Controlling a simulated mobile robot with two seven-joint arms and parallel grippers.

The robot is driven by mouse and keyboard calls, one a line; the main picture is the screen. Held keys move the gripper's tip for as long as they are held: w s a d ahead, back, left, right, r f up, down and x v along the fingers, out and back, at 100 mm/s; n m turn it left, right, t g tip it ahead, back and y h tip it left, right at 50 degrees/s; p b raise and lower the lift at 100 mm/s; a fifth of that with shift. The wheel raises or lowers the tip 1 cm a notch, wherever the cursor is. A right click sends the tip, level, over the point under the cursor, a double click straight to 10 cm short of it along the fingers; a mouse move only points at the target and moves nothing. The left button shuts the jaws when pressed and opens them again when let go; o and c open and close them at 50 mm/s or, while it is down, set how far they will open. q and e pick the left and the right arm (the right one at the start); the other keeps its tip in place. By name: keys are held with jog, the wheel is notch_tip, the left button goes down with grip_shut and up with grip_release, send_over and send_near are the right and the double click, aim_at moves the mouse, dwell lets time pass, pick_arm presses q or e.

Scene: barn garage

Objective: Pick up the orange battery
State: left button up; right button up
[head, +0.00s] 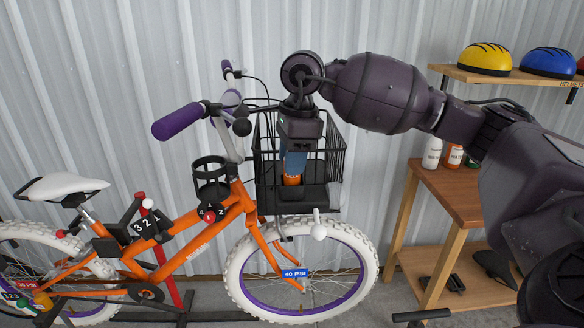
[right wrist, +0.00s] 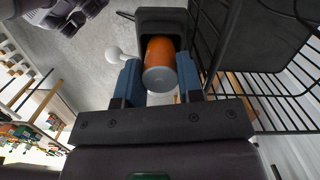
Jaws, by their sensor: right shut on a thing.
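The orange battery (head: 292,180) is a short orange cylinder at the front of the bicycle's black wire basket. In the right wrist view the battery (right wrist: 160,57) shows its pale grey round end toward me, with its far end in a black holder (right wrist: 147,20). My right gripper (head: 293,168) points down over it, and its blue fingers (right wrist: 160,80) stand on both sides of the battery, shut on it. In the head view the fingers hide most of the battery. My left gripper is not in view.
A wooden table (head: 450,195) with bottles and a helmet shelf (head: 500,76) stand at the right, near my right arm.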

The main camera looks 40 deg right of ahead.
notch_tip(320, 180, up, 18)
jog(key=shift+r, duration=0.2)
dwell(0.4)
notch_tip(320, 180, up, 5)
jog(key=p, duration=0.4)
jog(key=shift+p, duration=0.3)
dwell(0.5)
jog(key=shift+f, duration=0.1)
